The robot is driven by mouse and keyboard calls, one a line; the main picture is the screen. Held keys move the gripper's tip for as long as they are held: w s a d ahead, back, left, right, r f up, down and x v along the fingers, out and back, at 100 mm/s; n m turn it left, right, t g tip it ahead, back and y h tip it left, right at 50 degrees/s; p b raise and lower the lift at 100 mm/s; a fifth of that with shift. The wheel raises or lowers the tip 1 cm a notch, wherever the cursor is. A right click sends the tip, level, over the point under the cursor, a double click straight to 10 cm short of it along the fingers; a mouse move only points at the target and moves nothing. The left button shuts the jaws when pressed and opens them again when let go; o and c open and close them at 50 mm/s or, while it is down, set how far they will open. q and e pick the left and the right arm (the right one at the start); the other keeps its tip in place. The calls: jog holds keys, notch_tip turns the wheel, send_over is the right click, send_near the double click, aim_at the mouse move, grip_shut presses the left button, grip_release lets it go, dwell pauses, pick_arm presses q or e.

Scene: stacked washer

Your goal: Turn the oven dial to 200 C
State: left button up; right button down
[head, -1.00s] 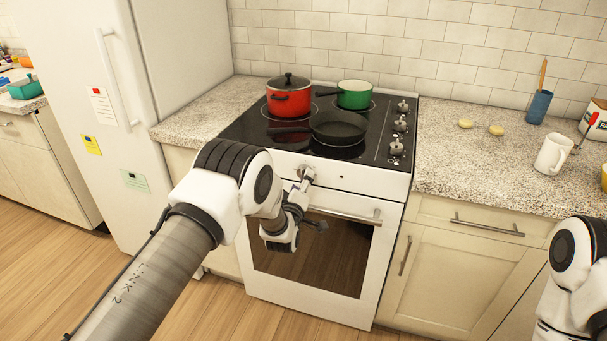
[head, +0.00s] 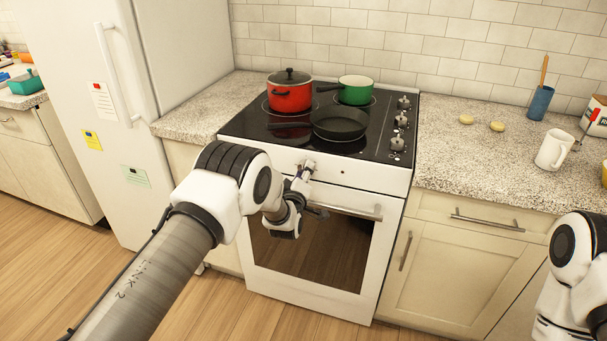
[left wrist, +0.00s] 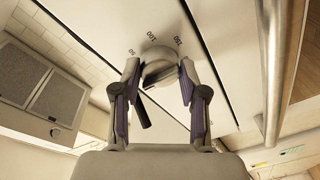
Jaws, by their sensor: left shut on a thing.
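The white oven (head: 355,178) stands in the middle of the head view, its control panel above a dark glass door. My left gripper (head: 306,167) is at the front panel, shut on the oven dial. In the left wrist view the two fingers (left wrist: 160,76) sit on either side of the round, pale dial (left wrist: 156,56). Markings 50, 100 and 150 show around its rim. I cannot see a 200 mark, and I cannot tell which mark the dial points to. My right gripper is out of view; only part of that arm shows at the right edge.
On the cooktop stand a red pot (head: 289,96), a green pan (head: 355,91) and a black frying pan (head: 340,124). Several knobs (head: 400,121) line its right side. The oven handle (head: 342,212) runs below my gripper. A mug (head: 553,151) stands on the right counter.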

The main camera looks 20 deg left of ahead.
pick_arm(q)
jog(key=m+h+b, duration=0.1)
jog(key=m+b, duration=0.2)
jog(key=m, duration=0.4)
jog(key=m+t+b, duration=0.1)
jog(key=m+b, duration=0.3)
jog(key=m, duration=0.2)
jog(key=m+h+b, duration=0.1)
jog(key=m+b, duration=0.2)
jog(key=m, duration=0.4)
jog(key=shift+a+f+m+h+b, duration=0.2)
jog(key=shift+a+m+h+b, duration=0.1)
jog(key=shift+a+b, duration=0.1)
jog(key=m+h+b, duration=0.1)
jog(key=m, duration=0.5)
jog(key=shift+r, duration=0.1)
jog(key=m, duration=0.3)
jog(key=m+b, duration=0.1)
jog(key=m, duration=0.3)
jog(key=shift+a+r+g+h, duration=0.1)
jog(key=shift+g+h, duration=0.2)
jog(key=m+b, duration=0.2)
jog(key=m, duration=0.3)
jog(key=shift+r+m+g, duration=0.1)
jog(key=shift+m+g, duration=0.2)
jog(key=m+b, duration=0.1)
jog(key=m, duration=0.3)
jog(key=shift+r+m+g, duration=0.1)
jog(key=shift+m+g, duration=0.2)
